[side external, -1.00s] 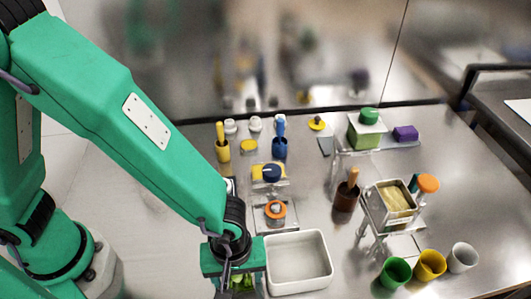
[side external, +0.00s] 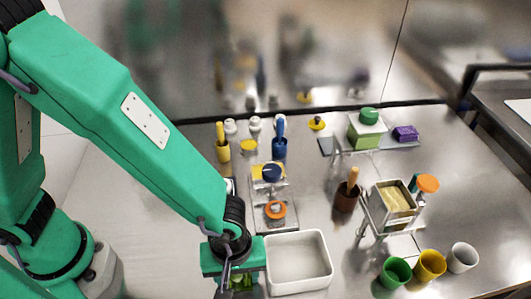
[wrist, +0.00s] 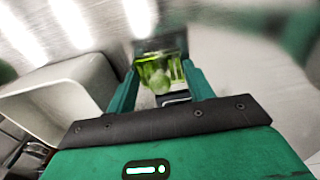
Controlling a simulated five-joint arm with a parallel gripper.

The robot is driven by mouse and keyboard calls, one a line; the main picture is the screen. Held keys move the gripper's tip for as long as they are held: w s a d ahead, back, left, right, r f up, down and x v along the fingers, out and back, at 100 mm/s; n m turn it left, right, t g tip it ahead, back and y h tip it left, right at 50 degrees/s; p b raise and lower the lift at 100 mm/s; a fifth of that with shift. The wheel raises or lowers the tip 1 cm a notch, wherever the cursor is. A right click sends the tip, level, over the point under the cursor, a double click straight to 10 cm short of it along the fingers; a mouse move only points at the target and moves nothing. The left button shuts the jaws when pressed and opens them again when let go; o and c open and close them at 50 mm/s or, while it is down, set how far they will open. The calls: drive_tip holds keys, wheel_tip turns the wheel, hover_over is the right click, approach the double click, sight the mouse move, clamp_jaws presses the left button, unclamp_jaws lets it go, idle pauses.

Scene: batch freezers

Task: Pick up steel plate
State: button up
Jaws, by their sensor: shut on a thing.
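My gripper (side external: 237,280) is low at the table's near edge, just left of a white tub (side external: 299,262). In the wrist view my gripper (wrist: 160,75) has its two green fingers closed around a translucent yellow-green thing (wrist: 157,74). A dark grey, flat, plate-like piece (wrist: 160,44) shows at the far end of the fingers. I cannot tell whether it is the steel plate or whether it is joined to the green thing. In the side view, my gripper hides most of what it holds.
The white tub also shows at left in the wrist view (wrist: 62,88). Green (side external: 395,273), yellow (side external: 430,264) and white (side external: 462,257) cups stand front right. A metal stand with a square pan (side external: 393,202) is behind them. Small machines and tools fill the back.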

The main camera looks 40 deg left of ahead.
drive_tip(key=shift+r, duration=5)
drive_tip(key=shift+w+d, duration=0.1)
drive_tip(key=w+d+r, duration=0.1)
drive_tip(key=w+d, duration=0.6)
drive_tip(key=w, duration=0.2)
drive_tip(key=shift+d+r, duration=0.25)
drive_tip(key=shift+d, duration=0.05)
drive_tip(key=shift+f, duration=0.2)
drive_tip(key=shift+f, duration=5)
drive_tip(key=shift+r, duration=0.15)
wheel_tip(320, 180, up, 8)
